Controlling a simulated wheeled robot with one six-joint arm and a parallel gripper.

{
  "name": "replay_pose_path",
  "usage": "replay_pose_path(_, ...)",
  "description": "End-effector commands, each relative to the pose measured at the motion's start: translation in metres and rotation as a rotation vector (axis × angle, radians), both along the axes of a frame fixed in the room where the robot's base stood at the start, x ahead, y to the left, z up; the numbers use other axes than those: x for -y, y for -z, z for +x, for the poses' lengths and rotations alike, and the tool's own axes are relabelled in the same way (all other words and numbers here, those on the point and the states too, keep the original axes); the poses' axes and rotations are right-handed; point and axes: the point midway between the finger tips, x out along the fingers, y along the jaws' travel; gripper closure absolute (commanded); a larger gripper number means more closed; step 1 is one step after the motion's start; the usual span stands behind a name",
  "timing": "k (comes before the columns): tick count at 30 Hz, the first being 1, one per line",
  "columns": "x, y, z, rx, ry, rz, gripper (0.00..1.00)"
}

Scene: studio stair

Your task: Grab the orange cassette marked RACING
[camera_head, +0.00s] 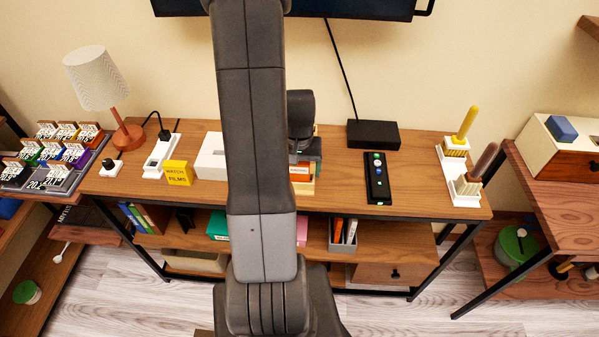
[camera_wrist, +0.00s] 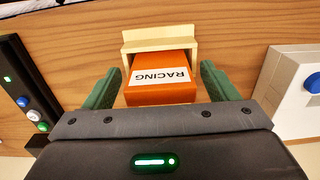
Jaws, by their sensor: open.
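The orange cassette (camera_wrist: 160,95) has a white label reading RACING, upside down in the wrist view. It sits partly in a pale wooden holder (camera_wrist: 160,44) on the wooden shelf unit. In the head view the holder (camera_head: 302,186) is partly hidden behind my arm, and a pale label shows beside it. My gripper (camera_wrist: 159,87) is open, with one green finger on each side of the cassette. Small gaps seem to show between the fingers and the cassette. In the head view my arm hides most of the gripper.
A black panel with coloured buttons (camera_head: 377,178) lies right of the holder. A white block (camera_head: 210,157) and a yellow WATCH FILMS sign (camera_head: 178,173) stand to the left. A black box (camera_head: 373,134) is at the back. The top between the button panel and brush stand (camera_head: 463,186) is clear.

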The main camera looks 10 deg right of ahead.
Motion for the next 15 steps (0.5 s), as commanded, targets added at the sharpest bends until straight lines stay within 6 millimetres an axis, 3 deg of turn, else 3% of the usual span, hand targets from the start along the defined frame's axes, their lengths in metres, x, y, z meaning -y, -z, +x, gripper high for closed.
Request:
replay_pose_path(1,0.0000,0.0000,-0.0001,0.000,0.000,0.000,0.24)
replay_pose_path(8,0.0001,-0.0001,0.0000,0.000,0.000,0.000,0.69)
replay_pose_path(15,0.0002,-0.0006,0.0001,0.000,0.000,0.000,0.68)
